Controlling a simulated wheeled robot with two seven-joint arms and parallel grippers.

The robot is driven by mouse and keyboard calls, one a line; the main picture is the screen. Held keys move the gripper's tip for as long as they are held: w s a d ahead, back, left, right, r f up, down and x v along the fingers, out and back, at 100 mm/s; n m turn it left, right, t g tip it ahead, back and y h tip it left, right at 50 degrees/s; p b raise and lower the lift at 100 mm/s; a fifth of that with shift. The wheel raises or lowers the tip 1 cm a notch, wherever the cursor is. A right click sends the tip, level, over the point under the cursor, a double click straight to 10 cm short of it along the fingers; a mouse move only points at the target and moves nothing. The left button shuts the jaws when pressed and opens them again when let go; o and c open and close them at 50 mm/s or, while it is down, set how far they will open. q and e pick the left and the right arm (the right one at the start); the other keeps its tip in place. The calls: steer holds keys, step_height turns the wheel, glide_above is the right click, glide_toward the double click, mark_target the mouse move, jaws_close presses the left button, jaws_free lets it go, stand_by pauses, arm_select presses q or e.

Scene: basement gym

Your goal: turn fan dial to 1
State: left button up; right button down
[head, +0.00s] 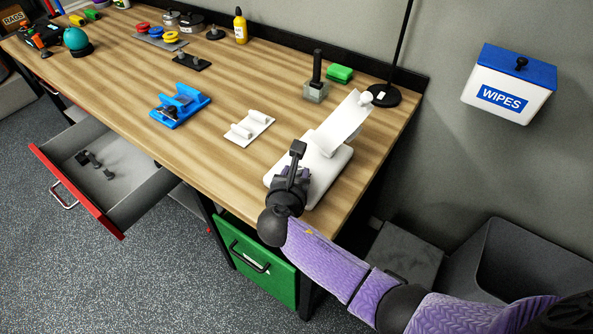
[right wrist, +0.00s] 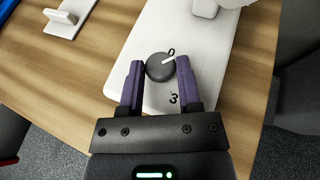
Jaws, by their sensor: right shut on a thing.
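The fan's white base (head: 335,170) stands on the wooden workbench near its right end, with a tilted white panel (head: 343,122) above it. The dark round dial (right wrist: 160,67) is on top of the base in the right wrist view. Its white pointer line aims at the printed 0 (right wrist: 171,51). A printed 3 (right wrist: 174,98) shows below the dial; other marks are hidden. My right gripper (right wrist: 161,70) is over the base, shut on the dial with a purple finger on each side. In the head view my right gripper (head: 293,170) hides the dial. My left gripper is not in view.
A white bracket (head: 249,128) and blue stand (head: 180,106) lie left of the fan on the workbench (head: 213,146). A black pole base (head: 384,96) and grey block (head: 315,92) stand behind it. A red-fronted drawer (head: 75,190) is pulled open. A wipes box (head: 509,84) hangs on the wall.

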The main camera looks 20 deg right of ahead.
stand_by(0.3)
steer(key=shift+c, duration=1.5)
jaws_free()
steer(key=p+v, duration=0.4)
steer(key=v, duration=0.5)
steer(key=shift+a+r, duration=0.15)
steer(key=shift+a, duration=0.05)
steer(key=shift+s+a, duration=0.15)
steer(key=shift+s, duration=0.1)
